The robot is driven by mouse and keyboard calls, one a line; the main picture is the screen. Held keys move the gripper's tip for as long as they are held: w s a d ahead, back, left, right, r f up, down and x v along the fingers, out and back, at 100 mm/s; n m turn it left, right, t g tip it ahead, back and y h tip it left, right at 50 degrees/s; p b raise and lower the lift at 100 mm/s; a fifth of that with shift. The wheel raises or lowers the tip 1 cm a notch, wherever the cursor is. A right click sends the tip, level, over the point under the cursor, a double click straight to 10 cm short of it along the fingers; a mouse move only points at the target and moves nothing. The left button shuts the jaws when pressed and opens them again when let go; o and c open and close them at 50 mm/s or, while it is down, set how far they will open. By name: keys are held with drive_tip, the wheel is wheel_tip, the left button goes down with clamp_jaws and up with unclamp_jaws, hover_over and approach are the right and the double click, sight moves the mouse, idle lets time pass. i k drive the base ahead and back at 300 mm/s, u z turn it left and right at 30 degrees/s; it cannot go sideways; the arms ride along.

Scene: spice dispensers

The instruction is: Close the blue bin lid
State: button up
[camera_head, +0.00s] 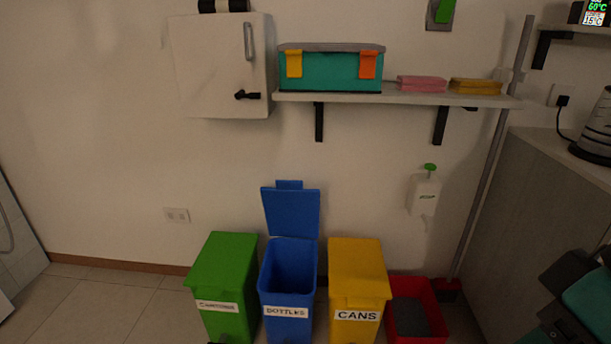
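The blue bin (287,293), labelled "BOTTLES", stands on the floor against the wall between a green bin and a yellow bin. Its blue lid (292,211) is open and stands upright at the back, close to the wall. The front of the bin's mouth is uncovered and the inside looks dark, with no contents that I can make out. No gripper fingers can be made out; dark and teal parts at the lower right edge may be my arm.
The green bin (224,280) and yellow "CANS" bin (357,268) flank it with lids shut. A red tub (415,288) stands right of them. A shelf (400,97) holds a teal toolbox (330,72). A grey counter (560,190) is at right. Tiled floor at left is clear.

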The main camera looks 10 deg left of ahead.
sight(291, 210)
drive_tip(key=u, duration=0.25)
drive_tip(key=i, duration=0.7)
drive_tip(key=u, duration=0.9)
drive_tip(key=i, duration=0.35)
drive_tip(key=u, duration=0.3)
